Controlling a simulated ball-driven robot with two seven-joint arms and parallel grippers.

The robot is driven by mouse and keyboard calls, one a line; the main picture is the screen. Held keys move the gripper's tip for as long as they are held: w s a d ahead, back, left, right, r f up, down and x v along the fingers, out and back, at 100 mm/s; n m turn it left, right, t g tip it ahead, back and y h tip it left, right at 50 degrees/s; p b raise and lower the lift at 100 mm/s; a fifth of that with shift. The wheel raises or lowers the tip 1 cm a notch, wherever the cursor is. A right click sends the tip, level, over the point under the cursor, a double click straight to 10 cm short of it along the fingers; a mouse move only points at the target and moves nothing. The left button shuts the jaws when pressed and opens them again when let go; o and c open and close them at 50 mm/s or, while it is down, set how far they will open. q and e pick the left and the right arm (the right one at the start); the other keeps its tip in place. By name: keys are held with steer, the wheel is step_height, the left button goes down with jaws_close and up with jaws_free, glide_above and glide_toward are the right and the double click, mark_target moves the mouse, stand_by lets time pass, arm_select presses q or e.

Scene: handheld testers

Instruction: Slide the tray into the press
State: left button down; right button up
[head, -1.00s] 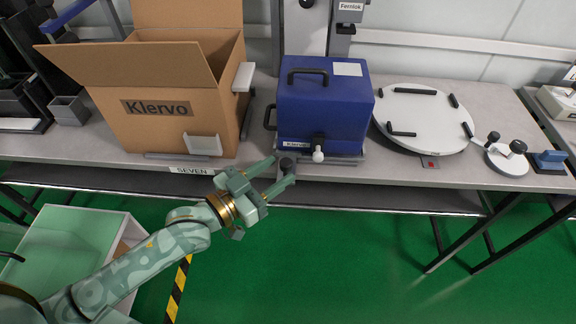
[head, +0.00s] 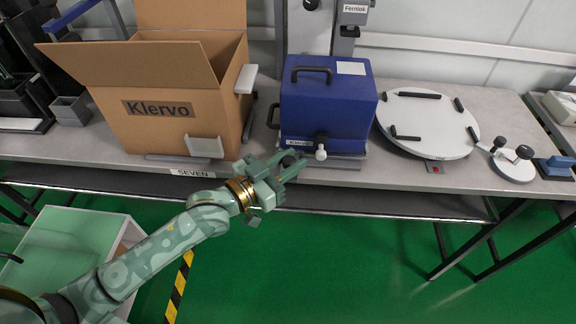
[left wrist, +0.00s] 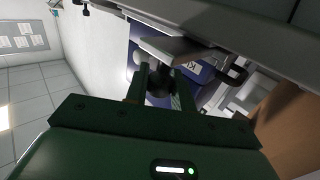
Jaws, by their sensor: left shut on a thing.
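The blue box (head: 325,112), with black handles and a white-tipped knob on its front, stands on the bench below the grey column of the press (head: 309,32). A grey tray edge (head: 345,157) sticks out under its front. My left gripper (head: 297,159) is at the tray's front left, its fingers closed around a small dark knob (head: 288,161) there. In the left wrist view the dark knob (left wrist: 159,82) sits between the fingers, beside a grey plate (left wrist: 176,49) and the blue box. How far the tray reaches under the box is hidden. My right gripper does not show.
An open cardboard box (head: 160,125) stands left of the blue box. To the right are a round white plate (head: 428,128) with black bars, a small round white piece (head: 512,168) with dark knobs and a small blue block (head: 556,166). Free floor lies before the bench.

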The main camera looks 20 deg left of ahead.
mark_target(290, 140)
arm_select(q)
steer(key=w, duration=0.2)
steer(key=w+a, duration=0.1)
steer(key=w, duration=0.2)
steer(key=shift+w+a+f, duration=0.1)
steer(key=shift+w+a, duration=0.2)
steer(key=shift+w, duration=0.05)
steer(key=shift+w+a, duration=0.1)
steer(key=shift+w, duration=0.35)
steer(key=c, duration=1.2)
jaws_free()
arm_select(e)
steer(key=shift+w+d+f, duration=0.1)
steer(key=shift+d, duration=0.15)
